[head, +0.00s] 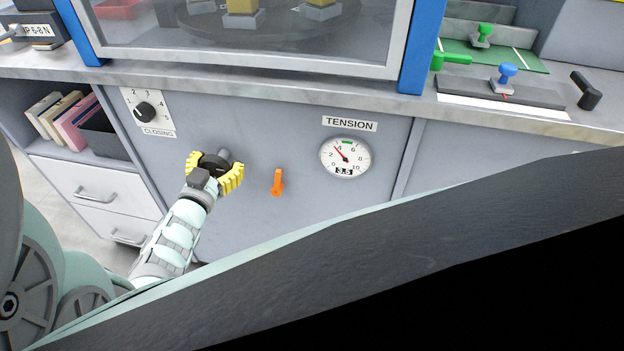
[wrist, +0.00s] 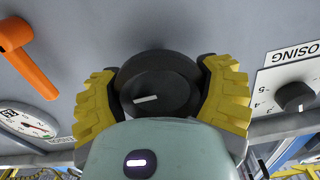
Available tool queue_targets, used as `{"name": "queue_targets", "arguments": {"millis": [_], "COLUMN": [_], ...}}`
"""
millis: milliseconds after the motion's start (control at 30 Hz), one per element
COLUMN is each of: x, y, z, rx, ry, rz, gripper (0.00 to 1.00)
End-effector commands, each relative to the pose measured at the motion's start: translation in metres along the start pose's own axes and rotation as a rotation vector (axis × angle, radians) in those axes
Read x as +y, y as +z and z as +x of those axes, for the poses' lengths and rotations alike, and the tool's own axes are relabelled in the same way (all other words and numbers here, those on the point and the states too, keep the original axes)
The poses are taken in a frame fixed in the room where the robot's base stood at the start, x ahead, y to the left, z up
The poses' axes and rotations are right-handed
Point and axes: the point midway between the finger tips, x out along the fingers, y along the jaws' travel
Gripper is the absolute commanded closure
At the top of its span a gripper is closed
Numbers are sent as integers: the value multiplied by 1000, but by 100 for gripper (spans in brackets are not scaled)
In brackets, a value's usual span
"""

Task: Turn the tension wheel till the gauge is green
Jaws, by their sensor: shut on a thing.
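The tension wheel (head: 214,161) is a black round knob on the grey cabinet front. The wrist view shows its face (wrist: 160,90) with a short white mark. My gripper (head: 216,166) has its yellow fingers on opposite sides of the wheel, shut on it. The fingers hide part of the wheel's rim. The TENSION gauge (head: 345,157) is to the right of the wheel. Its red needle points to the upper left, short of the green band at the top, and its display reads 3.5.
An orange lever (head: 278,182) sticks out between the wheel and the gauge. The CLOSING dial (head: 145,111) is at the upper left of the wheel. A grey worktop (head: 280,87) runs above. Drawers (head: 95,193) are at the left.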

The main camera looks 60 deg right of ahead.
Motion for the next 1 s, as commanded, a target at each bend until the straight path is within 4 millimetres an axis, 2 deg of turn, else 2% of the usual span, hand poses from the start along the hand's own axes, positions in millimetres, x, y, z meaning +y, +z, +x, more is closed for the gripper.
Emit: {"name": "queue_targets", "arguments": {"millis": [467,667,1000], "x": [0,0,0], "y": [3,4,6], "z": [0,-1,-2], "rx": [-4,-7,-9], "ry": [-1,-1,0], "rz": [68,201,519], "gripper": [65,65,65]}}
